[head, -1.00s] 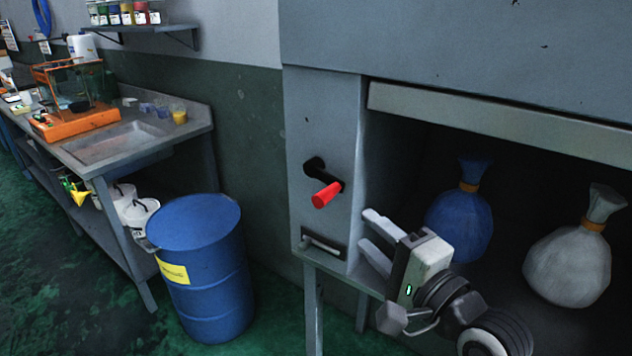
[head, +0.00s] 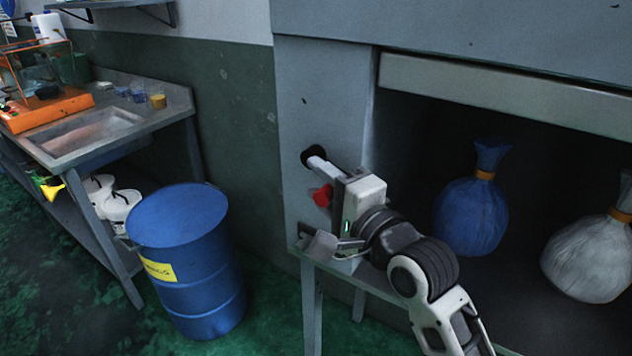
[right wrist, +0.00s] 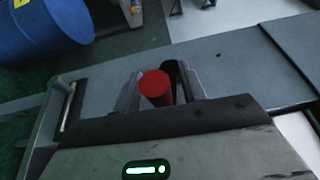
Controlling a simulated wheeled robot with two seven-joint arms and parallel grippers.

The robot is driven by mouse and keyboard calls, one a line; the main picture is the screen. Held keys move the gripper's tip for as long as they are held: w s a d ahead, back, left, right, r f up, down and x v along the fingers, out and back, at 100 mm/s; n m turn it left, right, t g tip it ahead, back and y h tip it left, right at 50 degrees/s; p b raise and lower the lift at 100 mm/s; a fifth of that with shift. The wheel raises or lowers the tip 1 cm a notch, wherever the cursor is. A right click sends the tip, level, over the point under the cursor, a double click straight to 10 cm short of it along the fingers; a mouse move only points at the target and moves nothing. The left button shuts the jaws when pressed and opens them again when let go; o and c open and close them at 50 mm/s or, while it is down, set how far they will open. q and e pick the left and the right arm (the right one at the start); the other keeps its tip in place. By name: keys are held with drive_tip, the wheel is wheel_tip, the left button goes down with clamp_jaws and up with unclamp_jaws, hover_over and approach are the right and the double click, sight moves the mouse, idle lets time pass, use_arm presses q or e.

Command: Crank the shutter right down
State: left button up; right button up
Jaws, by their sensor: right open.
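The crank's red handle (head: 322,195) sticks out from the front of the grey housing; it also shows in the right wrist view (right wrist: 157,88). Its black hub (head: 311,154) is partly hidden behind my gripper. My right gripper (head: 319,191) is open at the crank, with the red handle between its two fingers. In the right wrist view the fingers stand on either side of the handle, not closed on it. The shutter (head: 500,88) is up, its pale lower edge along the top of the dark opening. My left gripper is not in view.
A blue sack (head: 470,215) and a grey sack (head: 592,258) sit inside the opening. A blue drum (head: 190,265) stands on the floor left of the housing. A sink bench (head: 165,112) is further left. Green floor lies between.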

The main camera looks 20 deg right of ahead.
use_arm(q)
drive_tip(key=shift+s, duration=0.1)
use_arm(e)
clamp_jaws()
drive_tip(key=r+g+p, duration=0.1)
drive_tip(key=p, duration=0.1)
drive_tip(key=shift+s+r+n+h+p, duration=0.1)
drive_tip(key=shift+r+n+h+p, duration=0.05)
drive_tip(key=shift+n+h+p, duration=0.2)
drive_tip(key=shift+r+g, duration=0.2)
drive_tip(key=shift+g, duration=0.6)
drive_tip(key=shift+r+n+g+h, duration=0.45)
drive_tip(key=shift+n+g+h, duration=0.15)
drive_tip(key=shift+g, duration=0.5)
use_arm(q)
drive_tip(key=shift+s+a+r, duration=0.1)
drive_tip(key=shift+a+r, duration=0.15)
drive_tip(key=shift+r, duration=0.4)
use_arm(e)
drive_tip(key=shift+r+g+h, duration=0.2)
drive_tip(key=shift+g+h, duration=0.15)
drive_tip(key=shift+g, duration=0.15)
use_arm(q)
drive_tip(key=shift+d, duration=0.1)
